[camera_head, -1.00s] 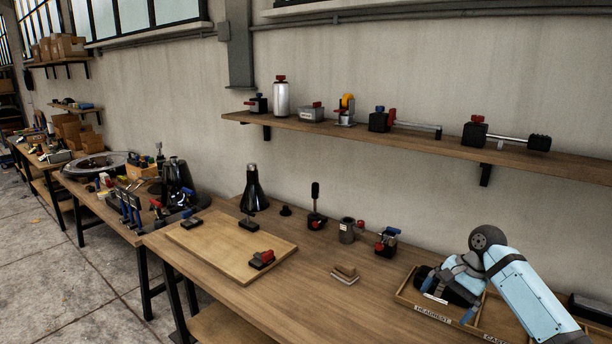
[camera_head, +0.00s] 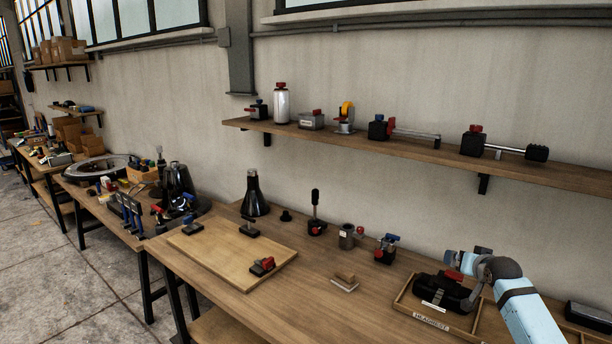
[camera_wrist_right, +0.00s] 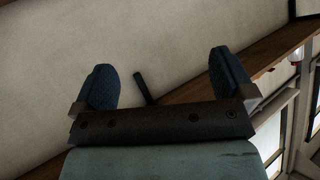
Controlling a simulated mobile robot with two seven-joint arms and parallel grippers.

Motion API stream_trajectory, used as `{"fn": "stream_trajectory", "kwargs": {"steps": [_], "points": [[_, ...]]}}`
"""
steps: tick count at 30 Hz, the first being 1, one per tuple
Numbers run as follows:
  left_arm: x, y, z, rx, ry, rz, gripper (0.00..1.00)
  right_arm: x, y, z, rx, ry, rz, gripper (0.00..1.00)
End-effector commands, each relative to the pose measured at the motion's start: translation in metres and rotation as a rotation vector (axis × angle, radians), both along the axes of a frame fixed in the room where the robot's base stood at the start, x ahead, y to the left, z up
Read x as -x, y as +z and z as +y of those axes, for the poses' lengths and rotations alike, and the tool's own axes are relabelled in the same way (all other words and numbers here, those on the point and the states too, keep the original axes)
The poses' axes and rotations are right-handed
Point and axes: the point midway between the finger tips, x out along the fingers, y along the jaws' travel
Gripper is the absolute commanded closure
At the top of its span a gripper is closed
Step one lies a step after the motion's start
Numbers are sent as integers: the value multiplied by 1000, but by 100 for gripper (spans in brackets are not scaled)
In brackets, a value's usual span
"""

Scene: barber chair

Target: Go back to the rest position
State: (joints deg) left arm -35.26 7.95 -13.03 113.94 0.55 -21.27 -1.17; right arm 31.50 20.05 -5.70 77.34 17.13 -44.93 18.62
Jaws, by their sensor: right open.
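My right arm (camera_head: 525,305), light blue, comes in at the lower right of the head view. It reaches over the wooden tray (camera_head: 411,311) labelled HEADREST. My right gripper (camera_wrist_right: 162,82) shows in the right wrist view with two blue fingers spread wide and nothing between them. A black part (camera_head: 443,292) with a red piece on top lies in the HEADREST compartment. In the head view the gripper end is above and behind that part, apart from it, and partly hidden by the wrist. My left gripper is not in view.
A wooden board (camera_head: 220,262) with small clamps lies on the workbench. A wall shelf (camera_head: 400,147) holds several tools above. The bench front is clear.

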Motion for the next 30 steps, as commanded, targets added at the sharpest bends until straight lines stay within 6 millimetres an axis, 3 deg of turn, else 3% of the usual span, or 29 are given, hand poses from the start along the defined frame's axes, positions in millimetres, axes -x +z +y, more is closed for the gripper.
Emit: {"fn": "stream_trajectory", "kwargs": {"steps": [8, 9, 14, 20, 26, 30], "points": [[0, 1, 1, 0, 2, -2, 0, -17, 65, -13, 605, 84, -362, 0], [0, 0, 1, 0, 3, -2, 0, -13, 58, -8, 646, 99, -376, 0], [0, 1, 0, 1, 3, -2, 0, 20, 0, 23, 609, 153, -325, 0], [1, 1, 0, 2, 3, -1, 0, 80, -77, 66, 563, 227, -258, 0], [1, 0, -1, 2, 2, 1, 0, 183, -165, 124, 482, 319, -162, 0], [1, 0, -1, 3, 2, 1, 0, 271, -211, 163, 409, 374, -90, 0]]}}
